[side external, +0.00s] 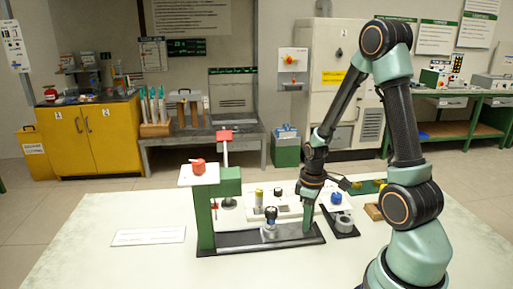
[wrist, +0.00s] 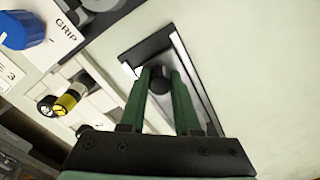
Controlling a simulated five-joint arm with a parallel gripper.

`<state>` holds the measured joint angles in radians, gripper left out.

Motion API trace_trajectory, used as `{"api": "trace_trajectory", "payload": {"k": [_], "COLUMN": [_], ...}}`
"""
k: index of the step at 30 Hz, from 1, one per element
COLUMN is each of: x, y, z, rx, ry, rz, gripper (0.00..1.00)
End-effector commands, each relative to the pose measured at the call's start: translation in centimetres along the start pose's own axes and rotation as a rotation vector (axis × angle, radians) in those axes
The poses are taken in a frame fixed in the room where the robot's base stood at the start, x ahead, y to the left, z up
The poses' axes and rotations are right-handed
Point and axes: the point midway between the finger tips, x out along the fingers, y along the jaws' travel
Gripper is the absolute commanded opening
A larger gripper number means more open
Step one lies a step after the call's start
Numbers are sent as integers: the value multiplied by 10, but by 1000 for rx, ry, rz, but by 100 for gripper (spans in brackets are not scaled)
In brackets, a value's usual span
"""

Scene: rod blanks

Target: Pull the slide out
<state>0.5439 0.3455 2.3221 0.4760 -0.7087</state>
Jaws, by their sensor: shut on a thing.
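A dark slide rail (side external: 250,243) with a lighter strip lies on the table at the foot of a green press stand (side external: 204,215). In the wrist view the slide rail (wrist: 187,62) runs under my fingers. My gripper (side external: 307,230) is down at the right part of the rail. In the wrist view my gripper (wrist: 161,78) has its two green fingers closed on the sides of a round black knob (wrist: 160,84). The side view does not show this knob clearly behind my fingers. A silver post with a black top (side external: 270,214) stands on the rail left of my fingers.
A white card (side external: 148,236) lies at left. The front table is clear.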

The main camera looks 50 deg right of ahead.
Motion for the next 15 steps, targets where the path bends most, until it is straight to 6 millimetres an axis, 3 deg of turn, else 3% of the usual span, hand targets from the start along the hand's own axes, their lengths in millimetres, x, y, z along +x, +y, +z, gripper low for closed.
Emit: {"api": "trace_trajectory", "payload": {"k": [2, 3, 5, 15], "x": [0, 0, 0, -1], "y": [4, 4, 4, 2], "z": [1, 1, 1, 1], "rx": [12, 12, 11, 8], "ry": [4, 4, 4, 2], "rz": [4, 4, 4, 2], "gripper": [0, 38, 61, 61]}}
